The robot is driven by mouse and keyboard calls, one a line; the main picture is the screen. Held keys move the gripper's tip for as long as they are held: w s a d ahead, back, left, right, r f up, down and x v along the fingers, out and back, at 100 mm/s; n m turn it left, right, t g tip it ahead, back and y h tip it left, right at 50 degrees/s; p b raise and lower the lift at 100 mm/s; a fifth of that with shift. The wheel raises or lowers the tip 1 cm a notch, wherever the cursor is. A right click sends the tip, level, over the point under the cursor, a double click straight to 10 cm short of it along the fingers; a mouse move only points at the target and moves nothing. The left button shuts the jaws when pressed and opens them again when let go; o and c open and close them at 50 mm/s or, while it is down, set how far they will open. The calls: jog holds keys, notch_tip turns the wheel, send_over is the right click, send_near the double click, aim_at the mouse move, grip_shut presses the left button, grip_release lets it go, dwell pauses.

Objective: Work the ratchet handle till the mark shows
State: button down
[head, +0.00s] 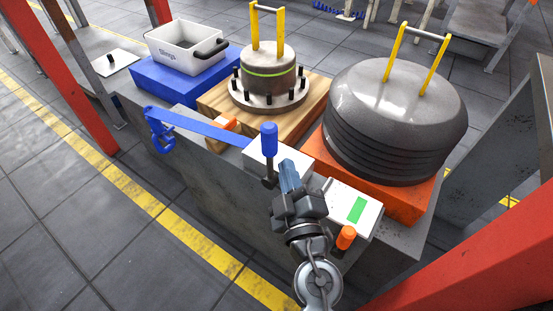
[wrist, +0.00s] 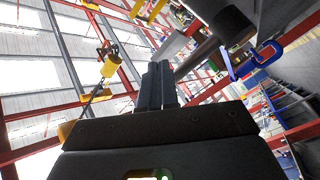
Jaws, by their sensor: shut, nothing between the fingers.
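An upright handle with a blue grip (head: 269,139) and a dark lower end stands at the pale box on the bench front. Whether it is the ratchet handle I cannot tell for certain. A white panel (head: 340,198) to its right carries a green rectangle (head: 357,209). An orange knob (head: 346,236) sticks out at the panel's front edge. My gripper (head: 286,166) is shut and empty, its fingertips just right of and below the blue grip, apparently apart from it. In the wrist view the closed fingers (wrist: 157,82) point upward. My wrist hides part of the box and panel.
Behind stand a grey drum (head: 395,110) on an orange block, a studded hub (head: 268,85) on wood, and a white bin (head: 187,47). A red post (head: 75,75) rises left; floor in front is clear.

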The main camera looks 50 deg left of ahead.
aim_at(270, 162)
jog(key=shift+s+a, duration=0.3)
jog(key=shift+a, duration=0.75)
jog(key=shift+s+a, duration=0.25)
jog(key=shift+a, duration=0.75)
dwell(2.0)
dwell(0.5)
jog(key=shift+w+d+p, duration=0.2)
jog(key=shift+d, duration=0.65)
jog(key=shift+w+d+p, duration=0.25)
jog(key=shift+d, duration=0.65)
jog(key=shift+w+d+p, duration=0.2)
jog(key=shift+d, duration=0.65)
jog(key=shift+d, duration=0.1)
jog(key=shift+w+d+p, duration=0.2)
jog(key=shift+d+p, duration=0.1)
jog(key=shift+d, duration=0.5)
jog(key=shift+w+d+p, duration=0.2)
jog(key=shift+d+p, duration=0.1)
jog(key=shift+d, duration=0.45)
jog(key=shift+w+d+p, duration=0.2)
jog(key=shift+d+p, duration=0.1)
jog(key=shift+d, duration=0.5)
